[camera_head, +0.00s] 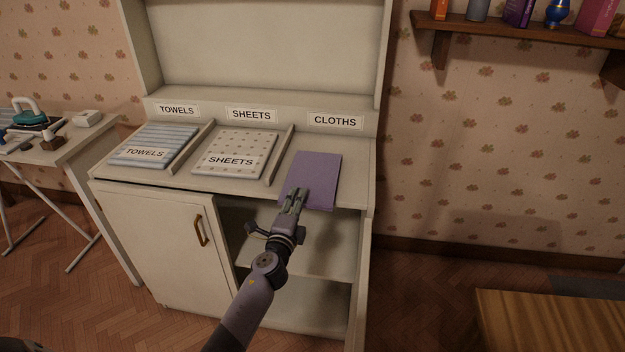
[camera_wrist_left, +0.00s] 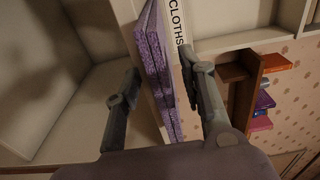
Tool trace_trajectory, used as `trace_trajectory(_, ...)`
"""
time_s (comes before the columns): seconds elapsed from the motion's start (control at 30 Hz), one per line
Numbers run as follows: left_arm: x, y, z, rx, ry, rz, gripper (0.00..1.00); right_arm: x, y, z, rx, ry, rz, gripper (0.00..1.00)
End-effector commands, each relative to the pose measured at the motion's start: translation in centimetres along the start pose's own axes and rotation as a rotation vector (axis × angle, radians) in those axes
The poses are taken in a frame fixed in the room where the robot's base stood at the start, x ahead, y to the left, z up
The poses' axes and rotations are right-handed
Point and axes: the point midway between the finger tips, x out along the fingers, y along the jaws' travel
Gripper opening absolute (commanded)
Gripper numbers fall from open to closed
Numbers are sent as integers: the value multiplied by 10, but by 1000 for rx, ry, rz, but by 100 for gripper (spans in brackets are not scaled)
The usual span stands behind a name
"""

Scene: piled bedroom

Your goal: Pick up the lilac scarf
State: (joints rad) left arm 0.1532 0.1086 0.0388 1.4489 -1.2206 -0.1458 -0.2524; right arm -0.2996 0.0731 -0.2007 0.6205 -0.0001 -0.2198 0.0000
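The lilac scarf (camera_head: 319,176) lies folded flat on the cabinet top below the CLOTHS label, its front end at the counter's front edge. My left gripper (camera_head: 294,199) is at the scarf's front left part in the head view and hides some of it. In the left wrist view the scarf (camera_wrist_left: 156,60) shows edge-on as a folded purple stack between the two spread fingers of my left gripper (camera_wrist_left: 163,92). Gaps show on both sides, wider at the left finger, so the gripper is open around the scarf's front edge. My right gripper is in neither view.
Folded sheets (camera_head: 233,152) and towels (camera_head: 155,146) lie in the compartments to the left, parted by low dividers (camera_head: 278,155). Below the scarf is an open shelf bay (camera_head: 315,245). A wall shelf (camera_head: 520,29) and a wooden surface (camera_head: 545,320) are at the right.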

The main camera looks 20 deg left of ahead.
Motion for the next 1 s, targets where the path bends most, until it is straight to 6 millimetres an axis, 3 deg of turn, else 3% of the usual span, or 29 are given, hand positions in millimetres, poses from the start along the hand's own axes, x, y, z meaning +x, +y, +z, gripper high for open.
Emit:
trace_trajectory(0.2,0,0,0,-1,0,0,36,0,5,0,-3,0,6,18)
trace_trajectory(0.73,0,0,0,0,-1,0,1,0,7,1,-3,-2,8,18)
trace_trajectory(1.0,0,0,0,0,0,1,0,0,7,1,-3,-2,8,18)
